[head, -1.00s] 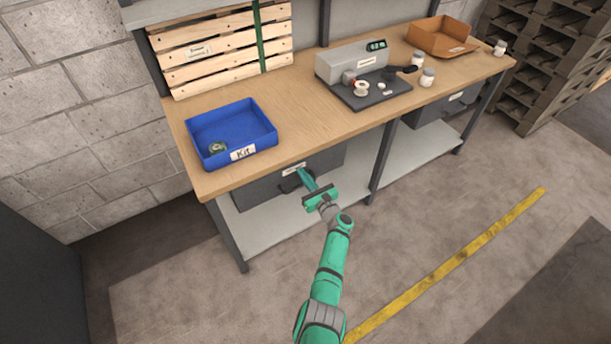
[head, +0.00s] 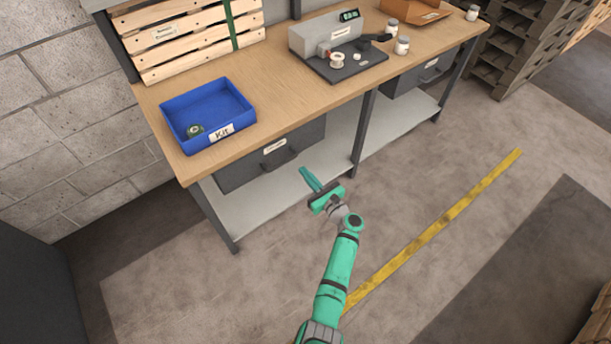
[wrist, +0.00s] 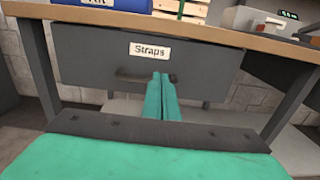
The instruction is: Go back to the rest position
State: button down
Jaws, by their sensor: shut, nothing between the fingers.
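The dark grey drawer (head: 270,155) under the left of the bench carries a label reading "Straps" in the wrist view (wrist: 85,60). The drawer looks shut. Its dark handle (wrist: 130,75) is partly hidden behind the fingers.
The wooden bench top (head: 285,95) holds a blue Kit bin (head: 180,135) with a small round green item (head: 195,131), a grey machine (head: 318,38), white jars (head: 402,45) and an orange-brown tray (head: 415,12). A pale lower shelf (head: 260,205) lies below. Floor with a yellow line (head: 440,228) is clear.

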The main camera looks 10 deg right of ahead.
jog(key=s+a+f+n+g+h, duration=0.3)
jog(key=s+f+n, duration=0.2)
jog(key=s+f, duration=0.8)
jog(key=s+f+n+g+h, duration=0.1)
jog(key=s+n+g+h, duration=0.15)
jog(key=s+n, duration=0.95)
jog(key=s+a+r+n+t+h, duration=0.1)
jog(key=s+r+n+h, duration=0.1)
jog(key=s+r, duration=0.55)
jog(key=s+a+r+n+t+h, duration=0.1)
jog(key=s+a+r+n, duration=0.2)
jog(key=s, duration=0.8)
jog(key=s+a+r+n+t, duration=0.1)
jog(key=s+r+n, duration=0.2)
jog(key=r, duration=0.7)
jog(key=s+a+r+n+t, duration=0.1)
jog(key=s+r+n, duration=0.3)
jog(key=r, duration=0.6)
jog(key=shift+a+n+t+y, duration=0.35)
jog(key=shift+a+n, duration=0.3)
jog(key=shift+n, duration=0.25)
jog(key=c, duration=2.4)
grip_release()
jog(key=shift+r, duration=0.1)
jog(key=shift+c, duration=0.2)
